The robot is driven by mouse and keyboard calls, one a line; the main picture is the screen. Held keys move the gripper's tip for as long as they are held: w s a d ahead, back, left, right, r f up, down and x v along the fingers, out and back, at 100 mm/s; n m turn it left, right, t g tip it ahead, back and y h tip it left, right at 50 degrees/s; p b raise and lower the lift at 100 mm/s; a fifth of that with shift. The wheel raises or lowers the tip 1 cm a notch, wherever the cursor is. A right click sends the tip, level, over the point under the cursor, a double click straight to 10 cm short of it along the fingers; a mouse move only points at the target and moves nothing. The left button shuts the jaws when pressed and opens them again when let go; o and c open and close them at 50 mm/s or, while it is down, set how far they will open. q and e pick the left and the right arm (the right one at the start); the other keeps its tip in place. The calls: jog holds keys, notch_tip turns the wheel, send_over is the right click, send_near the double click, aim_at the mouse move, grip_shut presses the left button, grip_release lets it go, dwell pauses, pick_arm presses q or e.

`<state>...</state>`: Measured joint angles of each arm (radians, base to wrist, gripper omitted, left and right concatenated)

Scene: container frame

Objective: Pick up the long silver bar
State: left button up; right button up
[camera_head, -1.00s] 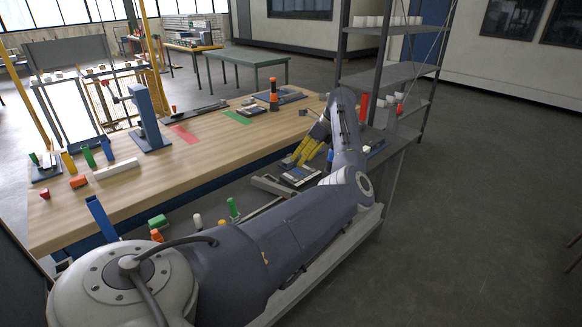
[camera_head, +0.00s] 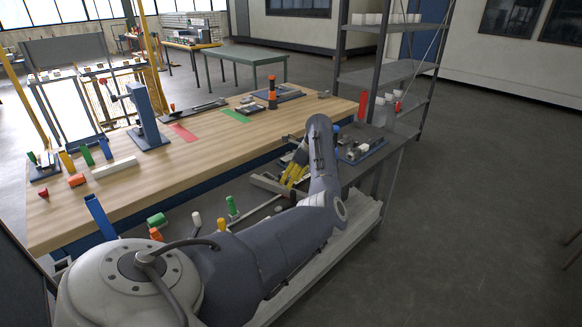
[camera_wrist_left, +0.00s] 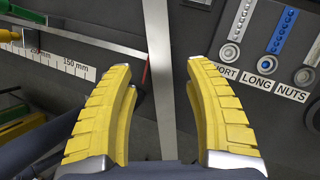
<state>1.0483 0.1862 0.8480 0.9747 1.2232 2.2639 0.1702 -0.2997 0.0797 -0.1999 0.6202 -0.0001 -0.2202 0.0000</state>
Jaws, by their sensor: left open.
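A long silver bar (camera_wrist_left: 158,60) runs from the top of the left wrist view down between my left gripper's fingers. The fingers stand apart on either side of it, and its near end is hidden by the gripper body. My left gripper (camera_wrist_left: 160,72) is open, with yellow ribbed fingers. In the head view my left gripper (camera_head: 294,172) is over the lower grey bench, partly hidden by my arm. I cannot tell whether the fingers touch the bar. My right gripper is not in view.
A tray of sorted fasteners (camera_wrist_left: 265,60), labelled LONG and NUTS, lies right of the bar. A ruler strip marked in mm (camera_wrist_left: 60,60) lies to the left. The wooden table (camera_head: 215,150) with colored blocks stands behind; a shelf rack (camera_head: 390,75) is at the right.

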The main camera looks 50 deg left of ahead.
aim_at(286, 190)
pick_arm(q)
jog(key=shift+x, duration=2.7)
grip_shut()
